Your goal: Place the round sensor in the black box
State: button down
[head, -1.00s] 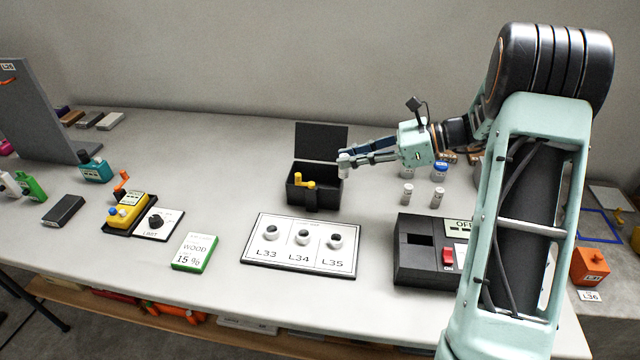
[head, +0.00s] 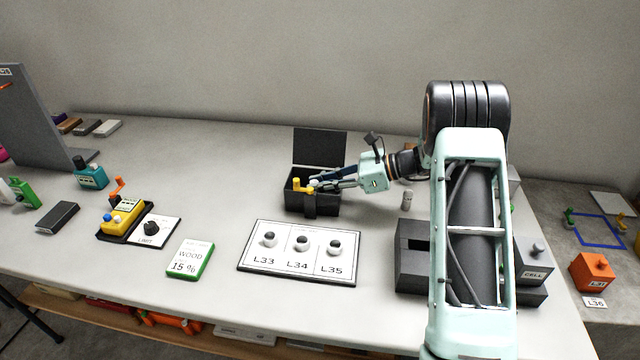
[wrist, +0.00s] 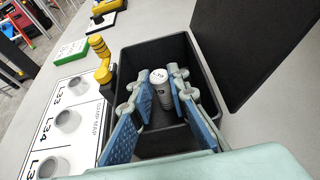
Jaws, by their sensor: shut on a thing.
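The black box (head: 328,207) stands open at the table's middle, its lid (head: 320,148) raised at the back. My gripper (head: 316,184) reaches into it from the right. In the wrist view my gripper (wrist: 160,84) is shut on a small grey cylinder with a white top, the round sensor (wrist: 163,97). The sensor is upright between the blue-padded fingers, within the walls of the box (wrist: 172,45). I cannot tell whether it touches the box floor.
A yellow L-shaped piece (head: 302,187) stands at the box's front wall. A white mat (head: 300,254) with several round knobs lies in front. A grey cylinder (head: 407,199) stands right of the box. A black device (head: 410,262) sits at the front right, partly behind my arm.

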jog(key=shift+f, duration=0.1)
jog(key=c, duration=1.8)
grip_release()
jog(key=shift+c, duration=0.2)
jog(key=shift+d+r, duration=0.2)
jog(key=shift+r, duration=0.15)
jog(key=p+v, duration=0.1)
jog(key=v, duration=1)
jog(key=shift+d, duration=0.25)
jog(key=shift+s, duration=0.1)
